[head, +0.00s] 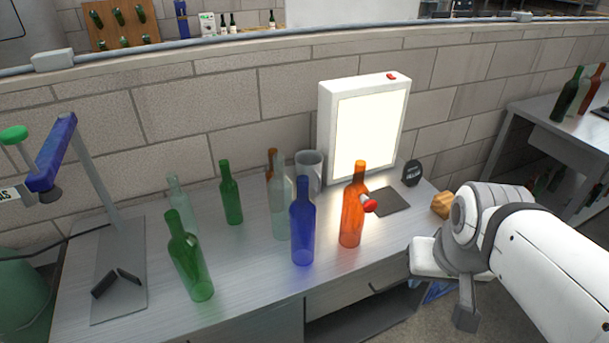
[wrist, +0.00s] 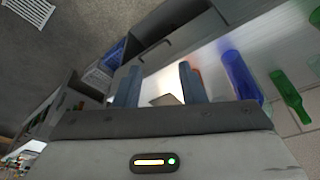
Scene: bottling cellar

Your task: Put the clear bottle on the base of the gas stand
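The gas stand stands at the left of the head view, with a grey post, a blue arm (head: 52,152) and a flat grey base (head: 118,303). Two pale see-through bottles stand upright on the bench: a tall one (head: 281,212) at the middle, partly behind the blue bottle, and a shorter one (head: 176,196) behind a green bottle. I cannot tell for sure which is the clear bottle. My gripper (wrist: 160,78) is open and empty, its two fingers apart in the wrist view. In the head view it is off the bench's right front.
A wooden block (head: 442,205) lies near the right end.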

